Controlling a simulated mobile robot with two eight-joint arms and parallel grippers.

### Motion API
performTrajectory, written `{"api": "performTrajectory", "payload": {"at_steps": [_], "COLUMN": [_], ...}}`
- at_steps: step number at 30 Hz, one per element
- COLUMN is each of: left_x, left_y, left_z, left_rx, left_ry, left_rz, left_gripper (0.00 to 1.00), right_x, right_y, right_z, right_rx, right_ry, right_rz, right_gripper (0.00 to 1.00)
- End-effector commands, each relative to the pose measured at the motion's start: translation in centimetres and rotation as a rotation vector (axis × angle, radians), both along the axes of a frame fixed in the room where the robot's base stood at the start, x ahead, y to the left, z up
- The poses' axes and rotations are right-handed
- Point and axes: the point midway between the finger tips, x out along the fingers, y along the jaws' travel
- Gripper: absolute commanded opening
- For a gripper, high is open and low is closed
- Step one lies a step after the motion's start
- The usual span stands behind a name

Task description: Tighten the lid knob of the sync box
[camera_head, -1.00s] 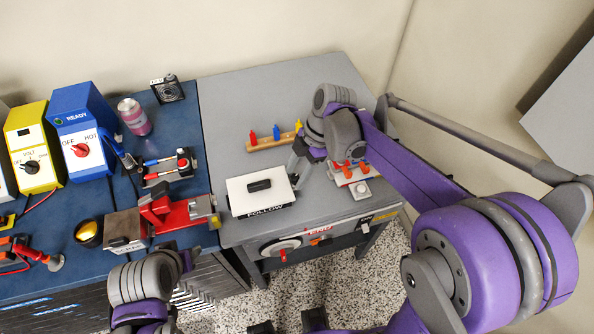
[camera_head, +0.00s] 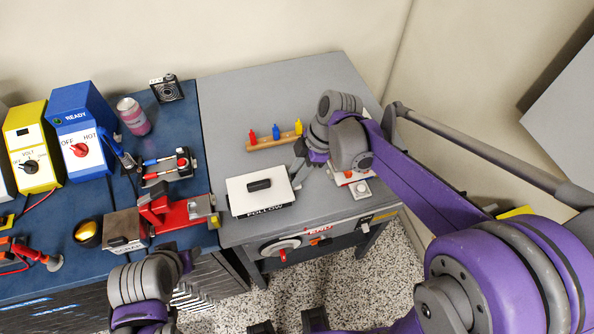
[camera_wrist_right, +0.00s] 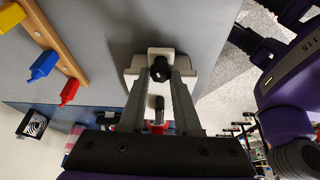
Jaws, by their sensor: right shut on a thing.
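The white box marked FOLLOW (camera_head: 260,201), which I take as the sync box, sits at the front left of the grey table with a black handle on top. Its black knob (camera_wrist_right: 162,68) stands on a small pale tab at the box's right side. My right gripper (camera_head: 297,176) is at that side; in the wrist view its two grey fingers (camera_wrist_right: 161,76) are shut on the knob. The knob is too small to make out in the head view. My left arm (camera_head: 142,284) shows at the bottom left; its fingers cannot be made out.
A wooden rack (camera_head: 275,142) with red, blue and yellow bottles stands behind the box. A small white device (camera_head: 361,188) is to its right, partly hidden by my arm. A red vise (camera_head: 172,212) and other tools are on the blue bench at left.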

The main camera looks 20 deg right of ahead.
Motion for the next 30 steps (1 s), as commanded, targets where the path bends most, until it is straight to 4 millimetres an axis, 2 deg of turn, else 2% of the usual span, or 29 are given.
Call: {"api": "performTrajectory", "payload": {"at_steps": [3, 4, 9, 20, 23, 30], "left_x": [0.0, 0.0, 0.0, 0.0, 0.1, 0.3], "left_y": [0.0, 0.0, 0.0, 0.0, 0.0, 0.0], "left_z": [0.0, 0.0, 0.0, 0.1, 0.2, 0.8], "left_rx": [0.000, 0.000, 0.000, 0.000, 0.000, 0.000], "left_ry": [0.000, 0.000, 0.000, -0.001, -0.002, -0.005], "left_rz": [0.000, 0.000, 0.000, 0.000, 0.000, 0.000], "left_gripper": [0.50, 0.50, 0.50, 0.50, 0.50, 0.50], "right_x": [0.1, 0.1, 0.0, 0.0, 0.0, 0.0], "right_y": [0.0, 0.0, 0.0, -0.2, -0.7, -2.5], "right_z": [0.0, 0.0, 0.0, 0.5, 1.6, 6.2], "right_rx": [0.001, 0.001, 0.001, 0.001, 0.000, 0.000], "right_ry": [-0.001, -0.001, -0.001, -0.001, 0.000, -0.001], "right_rz": [0.001, 0.001, 0.002, 0.002, 0.001, 0.001], "right_gripper": [0.00, 0.33, 0.62, 0.62, 0.62, 0.62]}}
